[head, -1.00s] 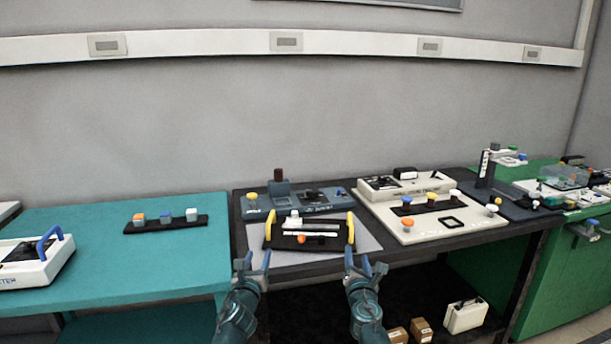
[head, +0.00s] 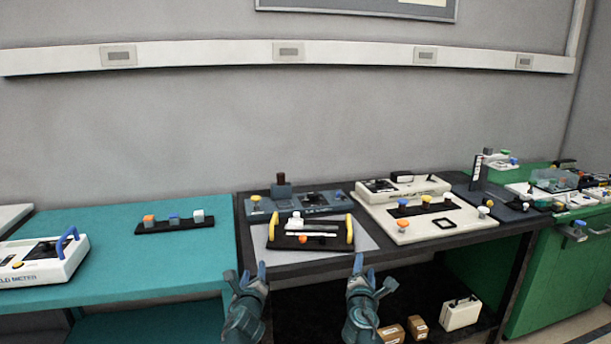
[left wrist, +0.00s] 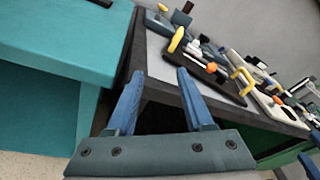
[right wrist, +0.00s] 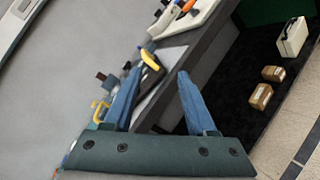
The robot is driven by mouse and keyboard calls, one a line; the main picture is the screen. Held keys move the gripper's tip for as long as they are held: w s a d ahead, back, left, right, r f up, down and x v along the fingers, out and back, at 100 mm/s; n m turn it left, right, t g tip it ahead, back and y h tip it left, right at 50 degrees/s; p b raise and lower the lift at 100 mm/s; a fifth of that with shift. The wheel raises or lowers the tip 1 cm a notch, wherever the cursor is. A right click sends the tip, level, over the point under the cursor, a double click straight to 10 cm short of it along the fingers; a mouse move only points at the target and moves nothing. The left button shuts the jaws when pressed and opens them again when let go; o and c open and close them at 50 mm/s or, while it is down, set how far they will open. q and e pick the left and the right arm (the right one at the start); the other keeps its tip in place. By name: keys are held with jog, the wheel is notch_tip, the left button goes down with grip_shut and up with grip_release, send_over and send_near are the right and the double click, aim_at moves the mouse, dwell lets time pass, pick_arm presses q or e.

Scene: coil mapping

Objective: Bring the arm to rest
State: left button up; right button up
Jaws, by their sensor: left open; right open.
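My left gripper (head: 247,277) is open and empty in front of the dark table's front edge, near the teal table's corner. In the left wrist view its blue fingers (left wrist: 155,100) are spread with nothing between them. My right gripper (head: 371,277) is open and empty in front of the same edge, further right. In the right wrist view its fingers (right wrist: 155,100) are apart and empty. A black tray (head: 287,241) with yellow handles stands on a grey mat (head: 262,257) beyond both grippers, apart from them. An orange knob and white pieces are on the tray.
The dark table (head: 320,262) also bears a blue-grey device (head: 318,200) and a white board (head: 405,236) with coloured knobs. The teal table (head: 130,270) at left holds a white meter (head: 45,268) and a black strip of blocks (head: 176,226). Boxes (head: 390,334) lie on the shelf below.

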pick_arm(q)
jog(key=s+d+n+g+p, duration=0.4)
jog(key=s+n+g+p, duration=0.4)
jog(key=s+n, duration=0.4)
jog(key=s+d+n+g+p, duration=0.4)
jog(key=s+n+g+p, duration=0.4)
jog(key=s+n, duration=0.4)
jog(key=s+p, duration=0.1)
jog(key=s, duration=0.4)
jog(key=shift+f+n+g, duration=0.25)
jog(key=shift+n+g, duration=0.05)
jog(key=shift+n, duration=0.1)
pick_arm(e)
jog(key=s+a+m+g+y, duration=0.1)
jog(key=s+a+m+g, duration=0.2)
jog(key=s, duration=0.6)
jog(key=s+a+f+m+g, duration=0.1)
jog(key=s+a+m+g, duration=0.2)
jog(key=s+m+g, duration=0.5)
jog(key=s+a+f+m+g+y, duration=0.1)
jog(key=s+a+m+g, duration=0.3)
jog(key=s, duration=0.7)
jog(key=m+g, duration=0.2)
jog(key=m, duration=0.2)
jog(key=shift+s+y, duration=0.3)
jog(key=shift+s, duration=0.05)
